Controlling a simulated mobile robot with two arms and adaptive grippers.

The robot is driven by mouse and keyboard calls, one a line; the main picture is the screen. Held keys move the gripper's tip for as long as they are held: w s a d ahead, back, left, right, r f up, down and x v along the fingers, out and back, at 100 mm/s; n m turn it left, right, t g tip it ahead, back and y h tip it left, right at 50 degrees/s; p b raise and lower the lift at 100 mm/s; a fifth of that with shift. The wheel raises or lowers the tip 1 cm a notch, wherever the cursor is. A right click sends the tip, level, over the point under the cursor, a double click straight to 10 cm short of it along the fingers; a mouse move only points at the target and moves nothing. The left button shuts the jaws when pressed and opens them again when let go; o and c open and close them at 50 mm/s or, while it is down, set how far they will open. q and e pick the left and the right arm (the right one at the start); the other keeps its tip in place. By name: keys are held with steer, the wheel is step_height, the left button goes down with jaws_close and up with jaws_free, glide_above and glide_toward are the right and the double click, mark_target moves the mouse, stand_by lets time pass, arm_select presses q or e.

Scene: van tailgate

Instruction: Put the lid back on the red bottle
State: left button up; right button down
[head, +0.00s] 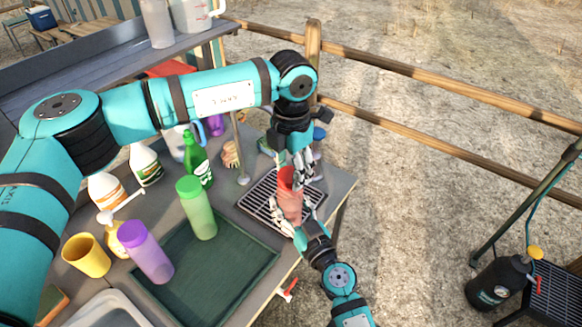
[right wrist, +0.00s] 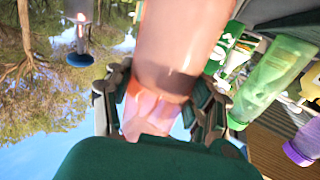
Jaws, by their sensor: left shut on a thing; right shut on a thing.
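The red bottle (head: 290,205) is upright over the dark rack at the table's right corner. My right gripper (head: 288,224) is shut on its body, with its fingers around the sides. In the right wrist view the translucent reddish bottle (right wrist: 178,45) fills the upper middle, between the fingers of my right gripper (right wrist: 160,105). My left gripper (head: 297,172) comes down from above and is shut at the bottle's top, on the red lid (head: 286,174). The fingers partly hide the lid, and I cannot tell whether it is seated on the bottle.
The black rack (head: 258,205) lies below the bottle. A green bottle (head: 197,210) and a purple bottle (head: 146,255) stand left of it, by a dark green tray (head: 215,275). A thin metal post (head: 240,150) and a green spray bottle (head: 196,160) stand behind. Open ground lies right of the table.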

arm_select(q)
steer(key=m, duration=0.8)
steer(key=shift+s, duration=0.15)
steer(key=m, duration=0.4)
steer(key=shift+s+m, duration=0.1)
steer(key=shift+m, duration=0.2)
steer(key=m, duration=1)
steer(key=shift+s+a, duration=0.1)
steer(key=shift+a, duration=0.05)
steer(key=m, duration=0.7)
steer(key=shift+a, duration=0.15)
steer(key=m, duration=0.4)
steer(key=shift+a+m, duration=0.1)
steer(key=shift+m, duration=0.2)
steer(key=m, duration=0.3)
steer(key=shift+m, duration=0.3)
